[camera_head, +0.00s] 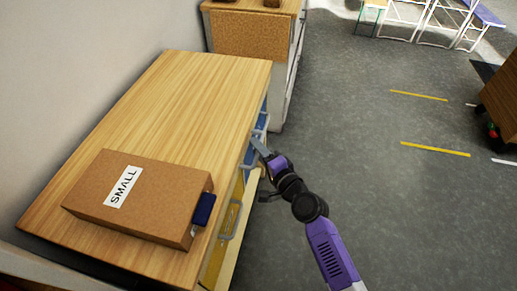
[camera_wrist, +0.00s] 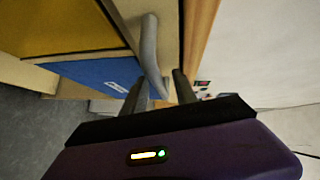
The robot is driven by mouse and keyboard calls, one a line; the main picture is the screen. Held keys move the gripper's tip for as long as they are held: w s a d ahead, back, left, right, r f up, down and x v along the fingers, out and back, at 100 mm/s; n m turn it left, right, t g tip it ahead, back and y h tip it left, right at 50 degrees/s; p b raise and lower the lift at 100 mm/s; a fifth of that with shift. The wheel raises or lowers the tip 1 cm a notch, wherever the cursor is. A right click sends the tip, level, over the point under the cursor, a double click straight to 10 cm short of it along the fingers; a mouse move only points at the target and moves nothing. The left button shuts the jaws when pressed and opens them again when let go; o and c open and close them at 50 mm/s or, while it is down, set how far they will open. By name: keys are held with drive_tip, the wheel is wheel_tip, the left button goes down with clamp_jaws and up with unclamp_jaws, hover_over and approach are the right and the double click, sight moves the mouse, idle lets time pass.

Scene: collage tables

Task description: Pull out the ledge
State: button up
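A wooden cabinet (camera_head: 200,95) stands at the left in the head view, with blue and yellow drawer fronts on its right side. The blue drawer front (camera_wrist: 95,72) and a grey bar handle (camera_wrist: 149,45) show in the wrist view. The yellow front (camera_wrist: 60,25) is beside the blue one. My gripper (camera_wrist: 159,88) is open, with its dark fingers on either side of the handle's near end. I cannot tell whether they touch it. In the head view my gripper (camera_head: 262,170) is beside the cabinet's drawer side. No part is clearly labelled as a ledge.
A brown box marked SMALL (camera_head: 140,195) lies on the cabinet top, with a dark blue piece (camera_head: 204,209) at its right end. Another cabinet (camera_head: 250,35) stands behind.

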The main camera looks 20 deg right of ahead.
clamp_jaws()
idle(1.4)
